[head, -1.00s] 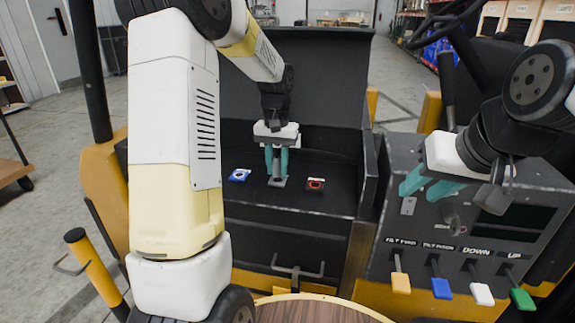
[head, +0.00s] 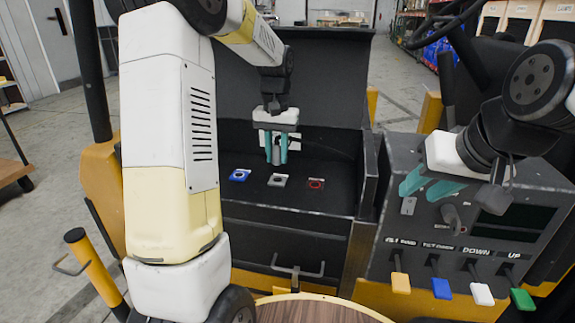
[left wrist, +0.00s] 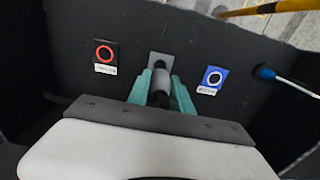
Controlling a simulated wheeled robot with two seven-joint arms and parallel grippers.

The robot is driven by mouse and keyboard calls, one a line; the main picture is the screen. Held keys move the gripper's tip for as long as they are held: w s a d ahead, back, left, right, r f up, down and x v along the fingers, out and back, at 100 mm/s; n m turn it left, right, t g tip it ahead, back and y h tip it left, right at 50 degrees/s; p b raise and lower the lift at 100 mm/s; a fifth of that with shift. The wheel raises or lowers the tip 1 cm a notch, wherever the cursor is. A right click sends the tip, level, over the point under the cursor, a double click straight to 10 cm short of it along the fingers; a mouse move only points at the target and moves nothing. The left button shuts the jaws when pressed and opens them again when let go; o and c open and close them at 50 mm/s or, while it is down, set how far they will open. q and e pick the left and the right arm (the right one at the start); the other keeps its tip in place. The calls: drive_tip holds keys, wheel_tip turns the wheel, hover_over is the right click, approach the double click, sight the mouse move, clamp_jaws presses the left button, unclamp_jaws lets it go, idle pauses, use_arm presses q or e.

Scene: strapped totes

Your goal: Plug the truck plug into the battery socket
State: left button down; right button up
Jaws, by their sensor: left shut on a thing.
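My left gripper (head: 276,160) is shut on a grey cylindrical plug (head: 276,154) in the head view. It holds the plug above the grey socket plate (head: 277,181), in the black compartment. In the left wrist view the plug (left wrist: 162,80) sits between the teal fingers, and the grey plate (left wrist: 160,61) is beyond it. A blue-framed round socket (head: 240,175) lies left of the grey plate, a red-ringed socket (head: 316,184) right of it. Their labels are too small to read. My right gripper (head: 427,187) is open and empty by the control panel.
The compartment has a raised black back panel (head: 320,80) and a front handle (head: 296,272). At right, the control panel (head: 400,235) carries several coloured levers. A blue-tipped rod (left wrist: 266,73) shows at the right in the left wrist view.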

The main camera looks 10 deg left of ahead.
use_arm(q)
drive_tip(key=shift+r, duration=0.25)
drive_tip(key=shift+r, duration=3)
drive_tip(key=shift+f, duration=0.1)
